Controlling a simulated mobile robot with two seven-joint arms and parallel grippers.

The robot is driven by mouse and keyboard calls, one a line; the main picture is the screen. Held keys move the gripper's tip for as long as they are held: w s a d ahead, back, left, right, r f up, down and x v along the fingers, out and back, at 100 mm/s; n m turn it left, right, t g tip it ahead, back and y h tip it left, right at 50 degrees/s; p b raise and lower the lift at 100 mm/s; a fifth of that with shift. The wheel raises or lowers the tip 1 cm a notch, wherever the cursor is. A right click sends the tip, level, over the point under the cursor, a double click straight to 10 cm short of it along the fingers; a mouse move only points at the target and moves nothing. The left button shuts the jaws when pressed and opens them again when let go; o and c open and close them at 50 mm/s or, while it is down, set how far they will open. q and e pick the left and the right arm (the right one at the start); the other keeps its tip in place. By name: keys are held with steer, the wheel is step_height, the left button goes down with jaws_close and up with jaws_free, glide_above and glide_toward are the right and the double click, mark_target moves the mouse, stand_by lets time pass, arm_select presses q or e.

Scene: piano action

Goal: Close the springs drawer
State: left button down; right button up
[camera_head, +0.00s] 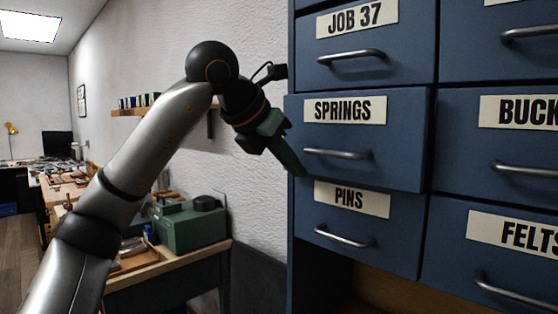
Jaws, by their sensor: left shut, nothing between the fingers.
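The springs drawer (390,125) is a blue drawer front with a white SPRINGS label and a grey bar handle (338,154). It stands a little forward of the drawers around it, so it is partly open. My left gripper (300,172) is shut and empty. Its fingertips appear at the lower left edge of the springs drawer, left of the handle; I cannot tell if they touch it. My right gripper is not in view.
The blue cabinet holds other drawers: JOB 37 (410,50) above, PINS (400,235) below, BUCK (470,145) and FELTS (450,245) to the right. A green machine (190,228) stands on a wooden bench at the left. A wall shelf (135,110) is behind my arm.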

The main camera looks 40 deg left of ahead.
mark_target(305, 158)
arm_select(q)
steer(key=shift+w, duration=0.15)
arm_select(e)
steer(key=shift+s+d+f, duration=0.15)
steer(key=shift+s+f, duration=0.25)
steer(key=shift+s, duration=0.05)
arm_select(q)
steer(key=shift+w, duration=0.1)
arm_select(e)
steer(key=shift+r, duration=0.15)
arm_select(q)
steer(key=w+p, duration=0.2)
steer(key=w, duration=0.1)
steer(key=shift+w+d+r, duration=0.1)
steer(key=shift+w+d, duration=0.05)
steer(key=shift+w, duration=0.3)
steer(key=shift+s, duration=0.1)
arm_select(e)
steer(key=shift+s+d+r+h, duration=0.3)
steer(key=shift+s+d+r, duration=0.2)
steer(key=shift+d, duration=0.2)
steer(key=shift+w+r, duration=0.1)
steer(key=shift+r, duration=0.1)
